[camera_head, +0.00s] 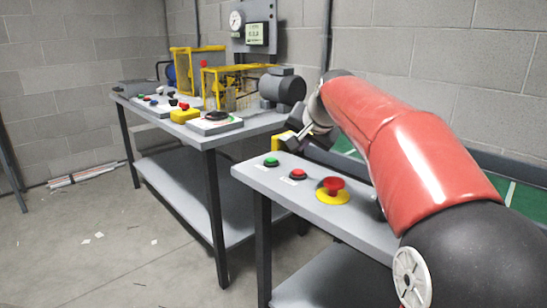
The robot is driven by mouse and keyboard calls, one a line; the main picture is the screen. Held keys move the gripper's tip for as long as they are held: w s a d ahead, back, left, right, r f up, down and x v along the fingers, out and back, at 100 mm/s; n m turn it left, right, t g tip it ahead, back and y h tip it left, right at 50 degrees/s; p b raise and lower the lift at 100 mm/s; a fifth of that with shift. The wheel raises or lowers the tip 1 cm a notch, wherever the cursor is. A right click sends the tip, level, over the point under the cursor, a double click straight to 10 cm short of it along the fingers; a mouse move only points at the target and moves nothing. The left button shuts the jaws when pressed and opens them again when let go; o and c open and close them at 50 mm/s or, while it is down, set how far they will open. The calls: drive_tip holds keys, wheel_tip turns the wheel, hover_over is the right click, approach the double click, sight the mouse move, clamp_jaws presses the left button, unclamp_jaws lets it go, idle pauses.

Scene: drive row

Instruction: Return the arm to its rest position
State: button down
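My red arm reaches in from the lower right of the head view and bends down over the near grey table (340,217). My gripper (297,142) is at the far end of the arm, small and dark, just beyond the table's back edge and above the buttons in the picture. The arm partly hides it, and I cannot tell whether its fingers are apart. I see nothing clearly held in it.
The near table carries a green button (270,160), a red button (298,174) and a red mushroom button (333,187) on a yellow base. A longer bench (258,125) with yellow guards (236,88) and a motor (283,88) stands behind. Open floor (110,250) lies left.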

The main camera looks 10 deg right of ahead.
drive_tip(key=s+f+n+g, duration=0.1)
drive_tip(key=s+f+n, duration=0.1)
drive_tip(key=s+f, duration=0.4)
drive_tip(key=s+f+n+g+h, duration=0.1)
drive_tip(key=s+f, duration=0.5)
drive_tip(key=s, duration=1.1)
drive_tip(key=s+f+n+g, duration=0.1)
drive_tip(key=s+f+n, duration=0.2)
drive_tip(key=s+f, duration=0.3)
drive_tip(key=s, duration=0.5)
drive_tip(key=shift+s+h, duration=0.25)
drive_tip(key=shift+h, duration=0.05)
drive_tip(key=shift+d+f, duration=0.1)
